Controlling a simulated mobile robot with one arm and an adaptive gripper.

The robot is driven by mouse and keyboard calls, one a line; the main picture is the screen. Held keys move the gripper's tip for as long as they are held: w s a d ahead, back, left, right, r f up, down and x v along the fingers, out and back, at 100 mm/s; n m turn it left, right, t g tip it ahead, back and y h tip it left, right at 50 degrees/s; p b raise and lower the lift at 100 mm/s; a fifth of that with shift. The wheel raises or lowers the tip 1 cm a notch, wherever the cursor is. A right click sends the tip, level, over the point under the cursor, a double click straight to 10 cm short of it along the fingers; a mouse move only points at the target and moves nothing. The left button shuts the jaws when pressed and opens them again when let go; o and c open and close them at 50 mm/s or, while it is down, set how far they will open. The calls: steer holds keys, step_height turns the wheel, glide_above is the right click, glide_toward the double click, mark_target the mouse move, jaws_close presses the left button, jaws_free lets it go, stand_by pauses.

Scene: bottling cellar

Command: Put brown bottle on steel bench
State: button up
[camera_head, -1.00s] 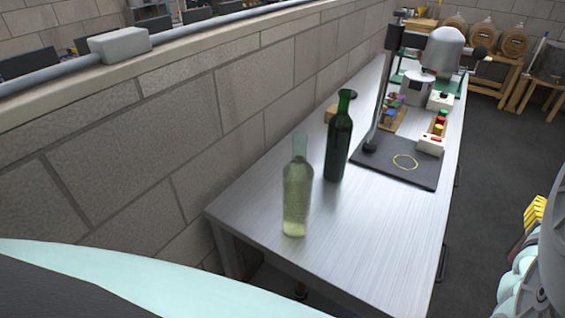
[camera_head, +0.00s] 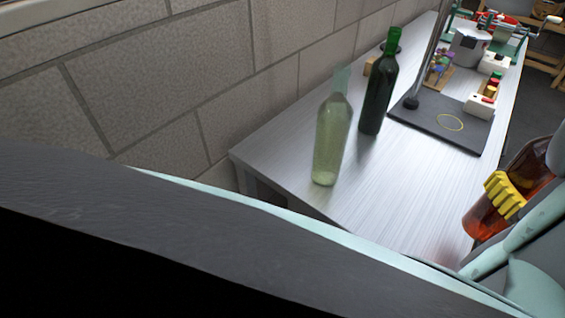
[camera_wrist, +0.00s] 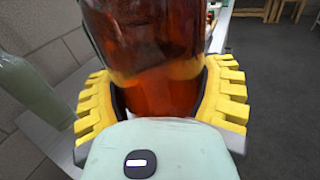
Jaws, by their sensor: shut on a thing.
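The brown bottle (camera_head: 487,221) is amber glass and tilted in the head view, at the right beside the bench's near right side. My gripper (camera_head: 503,195) is shut on it, with yellow ridged fingers around its body. In the wrist view the bottle (camera_wrist: 150,50) fills the middle between the yellow fingers of my gripper (camera_wrist: 160,95); its upper end is out of view there. The steel bench (camera_head: 390,200) runs from the near middle to the back right. Its near front top is bare. Whether the bottle is over the bench or beside it I cannot tell.
A clear pale-green bottle (camera_head: 331,140) and a dark green bottle (camera_head: 379,85) stand on the bench near its left side. Behind them is a dark base plate (camera_head: 440,125) with a post and a yellow ring. A block wall (camera_head: 230,70) borders the bench's left.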

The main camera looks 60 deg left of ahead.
steer(key=s+a+f+n+g+y+b, duration=0.1)
steer(key=s+n+g+y+b, duration=0.15)
steer(key=s, duration=0.25)
steer(key=w+a+f+p, duration=0.5)
steer(key=w+a, duration=0.4)
steer(key=a, duration=0.3)
steer(key=shift+w+f+n+g+y+p, duration=0.15)
steer(key=shift+w+n+g+y+p, duration=0.2)
steer(key=shift+w+g, duration=0.1)
stand_by(0.4)
steer(key=o, duration=1.3)
steer(key=shift+f, duration=0.15)
steer(key=shift+c, duration=0.2)
steer(key=shift+s, duration=0.1)
